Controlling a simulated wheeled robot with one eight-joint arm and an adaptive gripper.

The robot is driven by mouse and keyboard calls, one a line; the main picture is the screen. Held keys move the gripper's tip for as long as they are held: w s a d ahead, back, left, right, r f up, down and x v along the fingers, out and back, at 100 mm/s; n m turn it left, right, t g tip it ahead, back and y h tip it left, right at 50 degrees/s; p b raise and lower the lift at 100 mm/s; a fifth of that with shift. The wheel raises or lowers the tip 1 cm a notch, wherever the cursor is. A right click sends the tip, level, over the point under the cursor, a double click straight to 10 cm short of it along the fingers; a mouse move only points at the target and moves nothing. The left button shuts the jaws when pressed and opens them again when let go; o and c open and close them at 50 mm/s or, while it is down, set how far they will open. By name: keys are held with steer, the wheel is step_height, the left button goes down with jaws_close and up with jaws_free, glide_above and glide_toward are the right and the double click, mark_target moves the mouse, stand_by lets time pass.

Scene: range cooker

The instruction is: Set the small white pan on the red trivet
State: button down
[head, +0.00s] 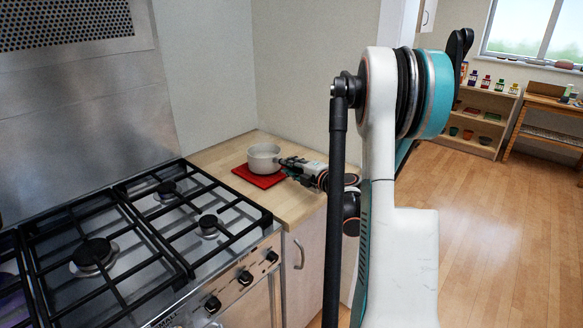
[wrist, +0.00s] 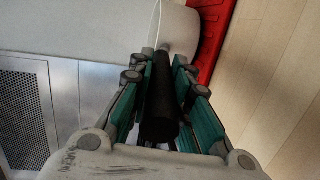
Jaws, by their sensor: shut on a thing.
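The small white pan (head: 264,158) is upright over the red trivet (head: 256,179) on the wooden counter. I cannot tell whether its base touches the trivet. In the wrist view the pan's white body (wrist: 178,28) is at the top, with the trivet (wrist: 213,35) beside and beneath it. My gripper (head: 284,163) is to the right of the pan, shut on its dark handle. The handle (wrist: 160,100) lies between my gripper's fingers (wrist: 168,85) in the wrist view. The handle is mostly hidden in the head view.
A gas cooker (head: 150,235) with black grates stands to the left of the counter (head: 225,155). Walls close in the counter's back. Bare wood shows around the trivet. A shelf (head: 484,115) with small pots is far off at the right.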

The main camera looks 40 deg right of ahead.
steer(key=shift+f+b, duration=0.45)
steer(key=shift+b, duration=0.05)
stand_by(1.0)
steer(key=c, duration=1.4)
jaws_free()
steer(key=shift+s, duration=0.1)
steer(key=s, duration=0.4)
steer(key=s+r, duration=0.1)
steer(key=s, duration=0.3)
steer(key=s+a, duration=0.1)
steer(key=s, duration=0.2)
steer(key=shift+s+r, duration=0.35)
steer(key=shift+s, duration=0.05)
